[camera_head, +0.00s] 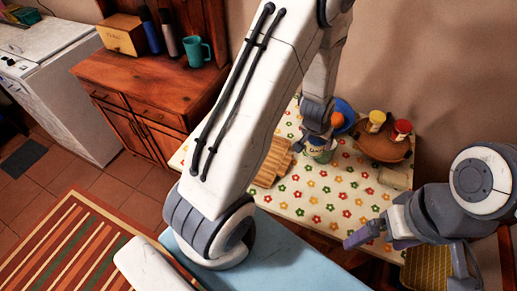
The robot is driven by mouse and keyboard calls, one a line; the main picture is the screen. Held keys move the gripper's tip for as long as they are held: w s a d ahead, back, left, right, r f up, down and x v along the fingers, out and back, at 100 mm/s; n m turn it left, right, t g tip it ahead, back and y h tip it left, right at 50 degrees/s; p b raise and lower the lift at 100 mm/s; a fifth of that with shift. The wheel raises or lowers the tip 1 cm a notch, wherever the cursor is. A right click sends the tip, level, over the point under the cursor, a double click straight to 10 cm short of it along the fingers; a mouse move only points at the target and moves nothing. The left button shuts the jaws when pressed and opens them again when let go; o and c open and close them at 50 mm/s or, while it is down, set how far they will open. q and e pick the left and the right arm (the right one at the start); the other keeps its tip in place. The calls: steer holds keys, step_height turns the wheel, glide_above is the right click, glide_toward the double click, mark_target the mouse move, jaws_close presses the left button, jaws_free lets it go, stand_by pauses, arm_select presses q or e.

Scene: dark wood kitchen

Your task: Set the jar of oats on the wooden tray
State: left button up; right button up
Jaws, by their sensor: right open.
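A jar (321,152) with a pale label and greenish edge, which looks like the oats jar, stands on the flowered tablecloth; its top is partly covered by my left gripper. My left gripper (318,128) points down at the jar's top; its fingers are too small and hidden to show whether they hold it. A round brown wooden tray (382,152) lies to the right of the jar and bears a yellow-lidded jar (376,121) and a red-lidded jar (401,130).
A slatted wooden board (271,164) lies left of the jar. A blue bowl (345,107) with an orange fruit (337,120) stands behind it. A small pale block (394,179) lies before the tray. A yellow woven item (427,270) is at the lower right. The front tablecloth is clear.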

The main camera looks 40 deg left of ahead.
arm_select(q)
steer(key=shift+w+f+n, duration=0.1)
steer(key=shift+w+n, duration=0.2)
steer(key=shift+w, duration=0.1)
steer(key=shift+w+a+f+n, duration=0.1)
steer(key=shift+w+a+n, duration=0.1)
steer(key=shift+a+n, duration=0.15)
steer(key=s+a+f+n+y, duration=0.1)
steer(key=s+a+f+n, duration=0.1)
steer(key=a, duration=0.4)
steer(key=s+a+f+n+g+y, duration=0.1)
steer(key=a+f+n, duration=0.3)
steer(key=a, duration=0.3)
steer(key=s+a+f+n+g+y, duration=0.1)
steer(key=s+a+f+n, duration=0.1)
steer(key=a+f+n, duration=0.2)
steer(key=shift+s+a+f+y, duration=0.2)
steer(key=shift+a+f, duration=0.2)
steer(key=shift+a, duration=0.2)
steer(key=shift+s+a+f+y, duration=0.2)
steer(key=shift+a+f, duration=0.2)
steer(key=shift+a, duration=0.15)
steer(key=shift+a+f, duration=0.15)
step_height(320, 180, down, 3)
steer(key=shift+f+p, duration=0.1)
steer(key=shift+p, duration=0.25)
steer(key=shift+f, duration=0.35)
steer(key=shift+f, duration=0.1)
